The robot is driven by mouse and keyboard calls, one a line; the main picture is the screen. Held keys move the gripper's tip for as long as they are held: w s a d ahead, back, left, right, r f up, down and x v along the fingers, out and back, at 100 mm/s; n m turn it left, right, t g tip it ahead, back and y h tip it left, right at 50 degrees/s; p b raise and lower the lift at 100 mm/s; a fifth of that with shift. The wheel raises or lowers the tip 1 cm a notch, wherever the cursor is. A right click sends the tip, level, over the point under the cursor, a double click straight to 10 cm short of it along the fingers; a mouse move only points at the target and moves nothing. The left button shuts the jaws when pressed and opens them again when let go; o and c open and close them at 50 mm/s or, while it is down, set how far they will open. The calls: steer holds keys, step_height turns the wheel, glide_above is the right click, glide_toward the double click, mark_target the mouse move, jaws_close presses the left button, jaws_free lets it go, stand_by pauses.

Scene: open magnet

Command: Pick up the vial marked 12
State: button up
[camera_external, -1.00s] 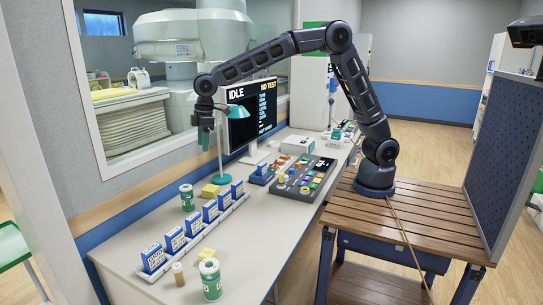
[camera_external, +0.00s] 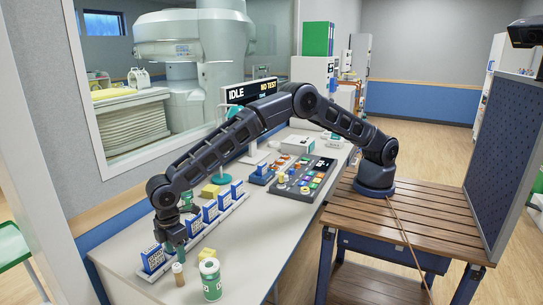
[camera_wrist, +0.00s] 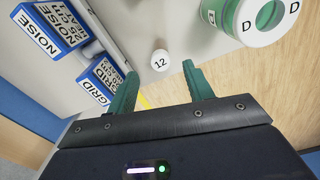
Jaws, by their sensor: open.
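The vial marked 12 (camera_wrist: 160,60) shows in the wrist view as a round white cap with a black 12. In the external view it is a small upright vial (camera_external: 178,274) near the table's front edge. My gripper (camera_wrist: 160,74) is open with its green fingers apart and empty. In the wrist view the cap lies just beyond the fingertips, roughly centred between them. In the external view my gripper (camera_external: 179,247) is low over the table, just behind and above the vial. The vial's body is hidden below its cap in the wrist view.
A green-and-white canister marked D (camera_wrist: 265,18) stands to the vial's right, also in the external view (camera_external: 211,280). Blue-and-white boxes marked NOISE (camera_wrist: 50,30) and GRID (camera_wrist: 100,80) stand to its left, in a rack.

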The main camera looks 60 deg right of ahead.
mark_target(179, 276)
step_height(179, 276, down, 5)
steer(key=shift+s+a+r, duration=0.1)
steer(key=shift+a+f, duration=0.1)
steer(key=shift+f, duration=3)
steer(key=c, duration=1.1)
steer(key=shift+o, duration=0.2)
steer(key=shift+r, duration=0.1)
